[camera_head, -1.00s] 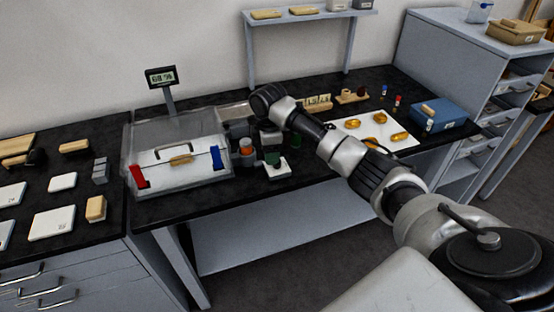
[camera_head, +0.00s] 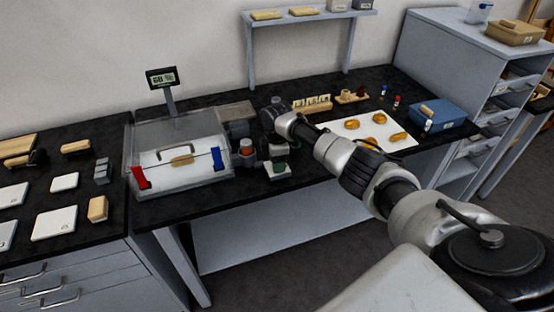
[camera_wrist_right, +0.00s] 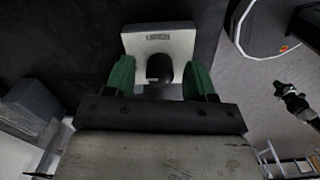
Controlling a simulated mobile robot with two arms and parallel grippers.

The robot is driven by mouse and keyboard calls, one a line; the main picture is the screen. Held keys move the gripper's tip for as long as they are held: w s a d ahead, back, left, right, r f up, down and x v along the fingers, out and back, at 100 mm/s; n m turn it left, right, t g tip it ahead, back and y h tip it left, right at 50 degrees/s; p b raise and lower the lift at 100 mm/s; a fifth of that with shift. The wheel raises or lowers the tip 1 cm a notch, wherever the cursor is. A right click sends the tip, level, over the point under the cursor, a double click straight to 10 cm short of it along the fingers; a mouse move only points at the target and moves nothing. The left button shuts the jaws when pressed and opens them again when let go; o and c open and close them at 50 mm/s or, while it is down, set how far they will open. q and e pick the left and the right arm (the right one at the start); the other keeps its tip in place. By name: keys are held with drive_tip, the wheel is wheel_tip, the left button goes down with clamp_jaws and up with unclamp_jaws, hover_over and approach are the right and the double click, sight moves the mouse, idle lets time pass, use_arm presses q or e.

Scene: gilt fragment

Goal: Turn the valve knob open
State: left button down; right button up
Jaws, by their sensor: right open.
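A dark rounded knob (camera_wrist_right: 159,67) stands on a small white block (camera_wrist_right: 158,40) with a printed label in the right wrist view. My right gripper (camera_wrist_right: 159,82) is open, with one green finger on each side of the knob. I cannot tell whether the fingers touch it. In the head view my right gripper (camera_head: 279,165) points down over the white block (camera_head: 279,176) near the bench's front edge, and it hides the knob there. What seems to be my left gripper (camera_wrist_right: 284,88) shows small at the right of the wrist view, its jaws too small to read.
Left of the block are a grey jar with an orange top (camera_head: 246,147) and a clear case (camera_head: 182,182) with red and blue clips. A white sheet (camera_head: 372,133) with amber pieces and a blue box (camera_head: 438,113) lie to the right. Bare black bench lies between.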

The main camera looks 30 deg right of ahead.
drive_tip(key=shift+f, duration=0.1)
drive_tip(key=c, duration=0.9)
drive_tip(key=m+p, duration=0.2)
drive_tip(key=m, duration=0.1)
drive_tip(key=shift+m, duration=0.4)
drive_tip(key=m+p, duration=0.2)
drive_tip(key=m, duration=0.2)
drive_tip(key=shift+m, duration=0.3)
drive_tip(key=m+p, duration=0.1)
drive_tip(key=m, duration=0.3)
drive_tip(key=shift+p, duration=0.3)
drive_tip(key=shift+m+p, duration=0.5)
drive_tip(key=shift+m, duration=2.2)
